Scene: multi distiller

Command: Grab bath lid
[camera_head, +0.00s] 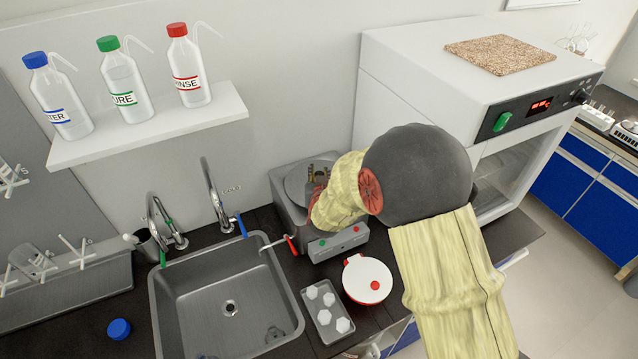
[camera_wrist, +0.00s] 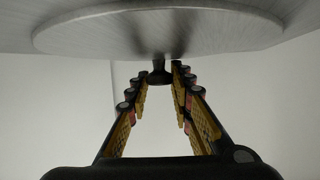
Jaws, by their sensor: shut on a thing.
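The bath lid is a round grey metal disc (camera_head: 297,184) at the top of the grey bath (camera_head: 338,246), right of the sink. In the wrist view the lid (camera_wrist: 160,28) spans the top of the picture, with a short black knob (camera_wrist: 158,76) on its middle. My gripper (camera_wrist: 160,80) is shut on this knob, one finger on each side. In the head view my gripper (camera_head: 318,174) is over the lid, and my arm hides the bath's right side. I cannot tell whether the lid rests on the bath or is slightly raised.
The sink (camera_head: 228,300) with its taps is left of the bath. A white round pot with a red knob (camera_head: 368,279) and a tray of white pieces (camera_head: 328,313) stand in front. A white oven (camera_head: 470,95) is at the right. A bottle shelf (camera_head: 150,128) hangs at upper left.

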